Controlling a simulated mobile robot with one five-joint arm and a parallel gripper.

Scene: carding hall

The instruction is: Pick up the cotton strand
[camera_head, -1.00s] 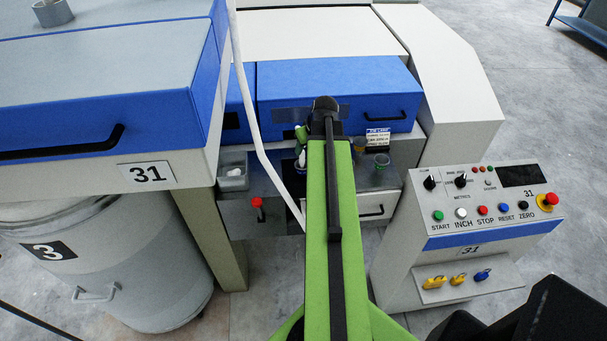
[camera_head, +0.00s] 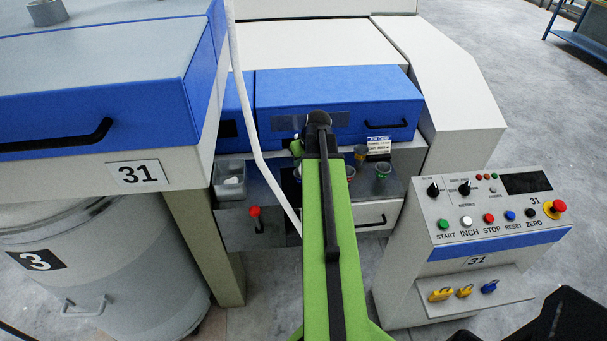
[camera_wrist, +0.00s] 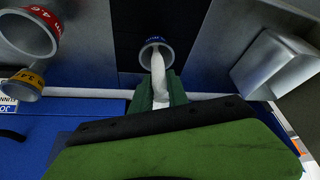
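The white cotton strand (camera_wrist: 158,72) shows in the wrist view. It comes out of the mouth of a grey cup (camera_wrist: 150,46) with blue marking and runs between the two dark green fingers of my gripper (camera_wrist: 162,92). One finger lies on each side of the strand. The gap is narrow, and I cannot tell whether the fingers press on it. In the head view my gripper (camera_head: 298,147) is at the work ledge below the blue drawer, mostly behind my arm, and the strand is hidden.
Cups with red (camera_wrist: 31,32) and yellow (camera_wrist: 22,84) bands stand near my gripper. A grey tray (camera_wrist: 276,62) is on the other side. A white pole (camera_head: 243,110) slants left of my arm. The control console (camera_head: 490,215) stands at right, the large can (camera_head: 100,270) at left.

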